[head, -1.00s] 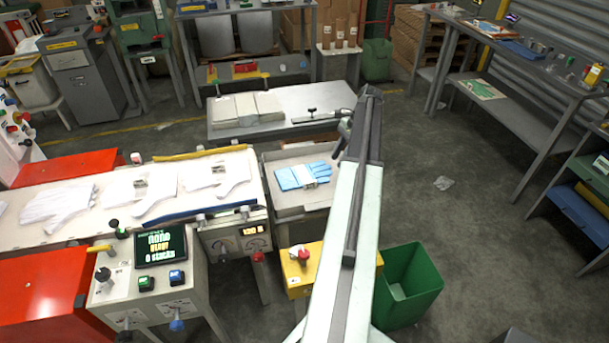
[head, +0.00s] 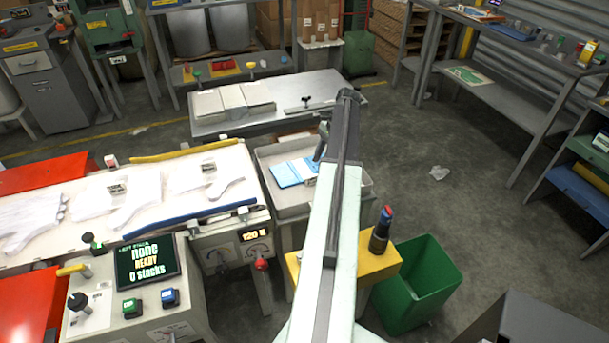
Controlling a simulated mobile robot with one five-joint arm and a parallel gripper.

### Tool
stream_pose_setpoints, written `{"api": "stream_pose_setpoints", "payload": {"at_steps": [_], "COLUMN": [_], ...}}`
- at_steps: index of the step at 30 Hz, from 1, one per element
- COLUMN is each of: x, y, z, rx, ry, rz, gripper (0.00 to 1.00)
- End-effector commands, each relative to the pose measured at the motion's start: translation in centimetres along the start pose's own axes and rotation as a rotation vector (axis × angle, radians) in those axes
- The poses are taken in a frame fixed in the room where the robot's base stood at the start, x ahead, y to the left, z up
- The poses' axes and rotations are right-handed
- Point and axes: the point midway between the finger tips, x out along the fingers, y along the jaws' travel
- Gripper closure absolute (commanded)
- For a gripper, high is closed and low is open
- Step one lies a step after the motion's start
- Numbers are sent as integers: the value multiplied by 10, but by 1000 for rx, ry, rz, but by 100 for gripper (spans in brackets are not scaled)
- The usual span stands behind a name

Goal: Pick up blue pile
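The blue pile (head: 286,175) is a flat stack of blue gloves with a white band around it. It lies in a shallow grey tray (head: 275,210) at the right end of the glove line. My arm crosses in front and hides the pile's right part. My gripper (head: 320,142) is a small dark shape left of the arm's far end, just above the pile in the picture. It is too small and edge-on to tell whether it is open, or how high it is over the tray.
White gloves (head: 140,195) lie on the belt at left. A grey table (head: 290,100) with pale stacks stands behind.

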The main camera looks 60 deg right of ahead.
Motion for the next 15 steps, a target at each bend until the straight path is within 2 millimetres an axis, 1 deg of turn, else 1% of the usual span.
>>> {"api": "stream_pose_setpoints", "payload": {"at_steps": [1, 5, 7, 8, 12, 15], "x": [12, 11, 17, 21, 48, 62], "y": [1, 2, 2, 2, 4, 3], "z": [-3, -3, -3, -2, 3, 2], "rx": [1, 5, 5, 5, 5, 6], "ry": [0, 0, 0, 0, 0, 0], "rz": [-1, -2, -2, -2, -2, -3], "gripper": [66, 66, 66, 66, 66, 66]}}
